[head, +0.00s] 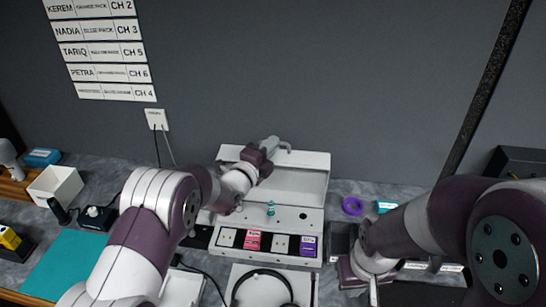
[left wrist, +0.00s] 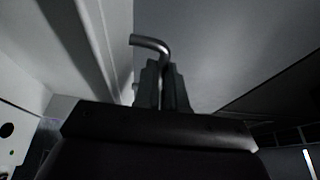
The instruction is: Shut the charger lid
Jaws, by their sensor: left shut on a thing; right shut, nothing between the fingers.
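The white charger (head: 312,226) stands on the bench with its lid (head: 302,181) open and raised at the back. Its front row of bays holds a pink pack (head: 253,240) and a purple pack (head: 308,246). My left gripper (head: 270,146) is at the lid's top edge, shut on the bent grey handle (head: 284,147). The handle (left wrist: 150,43) rises from between the fingers (left wrist: 163,85) in the left wrist view. My arm hides part of the lid's left side. My right gripper (head: 373,292) is shut and empty, low to the right of the charger.
A headset (head: 262,276) lies on a white tray in front of the charger. A purple tape roll (head: 352,206) and a teal box (head: 387,206) sit right of it. A teal mat (head: 62,262) and a white bin (head: 56,187) are at left. The wall (head: 320,80) stands close behind.

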